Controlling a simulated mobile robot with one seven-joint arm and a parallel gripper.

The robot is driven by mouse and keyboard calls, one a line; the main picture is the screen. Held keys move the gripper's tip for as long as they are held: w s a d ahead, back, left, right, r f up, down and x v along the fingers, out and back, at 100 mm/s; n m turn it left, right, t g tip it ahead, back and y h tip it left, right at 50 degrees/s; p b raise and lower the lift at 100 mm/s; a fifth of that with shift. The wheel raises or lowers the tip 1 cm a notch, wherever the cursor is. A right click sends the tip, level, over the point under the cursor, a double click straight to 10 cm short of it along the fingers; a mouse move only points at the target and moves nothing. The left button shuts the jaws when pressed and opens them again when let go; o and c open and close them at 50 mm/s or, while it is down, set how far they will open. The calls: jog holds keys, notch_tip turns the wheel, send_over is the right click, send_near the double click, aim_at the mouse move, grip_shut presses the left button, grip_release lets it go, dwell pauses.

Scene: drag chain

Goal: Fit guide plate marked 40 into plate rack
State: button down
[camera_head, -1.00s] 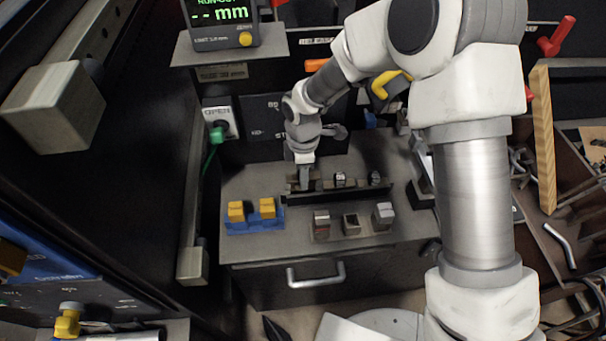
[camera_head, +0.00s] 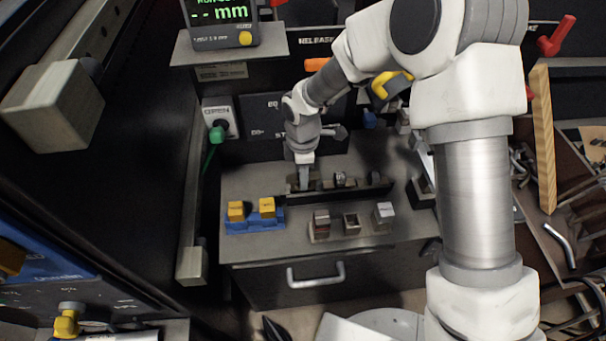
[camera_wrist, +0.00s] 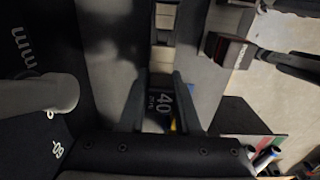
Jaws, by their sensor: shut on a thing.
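The guide plate marked 40 (camera_wrist: 165,98) shows dark with pale lettering between my two fingers in the wrist view. My gripper (camera_head: 304,181) is shut on it and points down at the left end of the dark plate rack (camera_head: 328,194). Two other dark pieces with pale marks, one in the middle (camera_head: 340,179) and one on the right (camera_head: 375,179), stand at the rack. The plate's lower edge is hidden in the head view, so I cannot tell whether it touches the rack or how deep it sits.
A blue holder (camera_head: 243,226) with two yellow blocks stands at the front left of the grey bench top (camera_head: 280,246). Several small grey blocks (camera_head: 351,224) stand to its right. A dark panel with a green knob (camera_head: 217,133) rises behind. A drawer handle (camera_head: 316,276) juts out at the front.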

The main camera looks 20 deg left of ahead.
jog(key=shift+f+b, duration=1.3)
jog(key=shift+f, duration=0.55)
jog(key=c, duration=0.5)
grip_release()
jog(key=shift+r, duration=0.1)
notch_tip(320, 180, up, 17)
jog(key=p, duration=0.3)
jog(key=shift+r, duration=0.2)
